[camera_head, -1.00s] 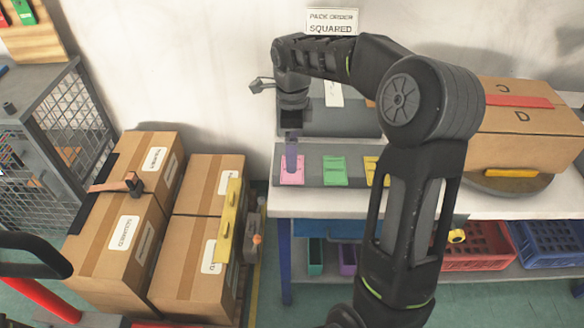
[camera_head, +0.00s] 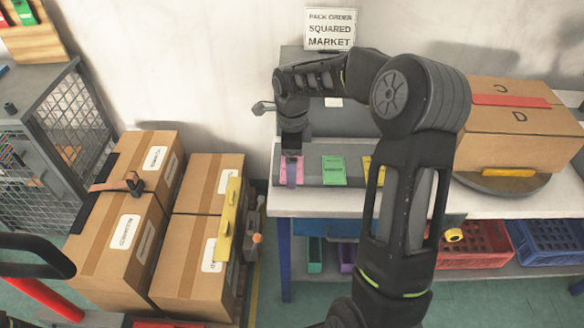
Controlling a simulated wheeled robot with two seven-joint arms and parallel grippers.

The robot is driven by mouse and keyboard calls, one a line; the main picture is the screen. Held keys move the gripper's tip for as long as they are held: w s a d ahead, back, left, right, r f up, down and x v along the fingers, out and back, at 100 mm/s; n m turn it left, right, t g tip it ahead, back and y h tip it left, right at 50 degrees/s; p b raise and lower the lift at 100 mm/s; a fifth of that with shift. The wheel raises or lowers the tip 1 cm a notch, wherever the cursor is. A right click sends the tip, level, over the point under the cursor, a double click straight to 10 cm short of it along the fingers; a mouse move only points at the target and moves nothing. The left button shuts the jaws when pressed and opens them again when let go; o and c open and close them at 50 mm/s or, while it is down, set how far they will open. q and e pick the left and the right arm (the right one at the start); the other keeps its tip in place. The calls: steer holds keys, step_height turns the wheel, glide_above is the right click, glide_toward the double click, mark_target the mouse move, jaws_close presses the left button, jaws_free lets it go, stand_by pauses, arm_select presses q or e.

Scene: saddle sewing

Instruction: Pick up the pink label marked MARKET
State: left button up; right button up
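The pink label (camera_head: 282,178) lies on the grey sloped holder (camera_head: 310,178) at the left end of the white table, left of a green label (camera_head: 333,170). Its print is too small to read. My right gripper (camera_head: 291,172) points down right over the pink label, and its fingers cover the label's middle. I cannot tell whether the fingers touch the label or whether they are open or shut. My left gripper is not in view.
A yellow label (camera_head: 374,168) is partly behind my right arm. A sign (camera_head: 330,29) on the wall reads PACK ORDER SQUARED MARKET. A carton (camera_head: 520,130) stands on a round turntable (camera_head: 500,184) at right. Strapped cartons (camera_head: 195,235) stand left of the table.

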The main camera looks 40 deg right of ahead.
steer(key=shift+c, duration=0.3)
stand_by(0.5)
steer(key=c, duration=1)
step_height(320, 180, up, 10)
steer(key=b, duration=0.1)
stand_by(0.7)
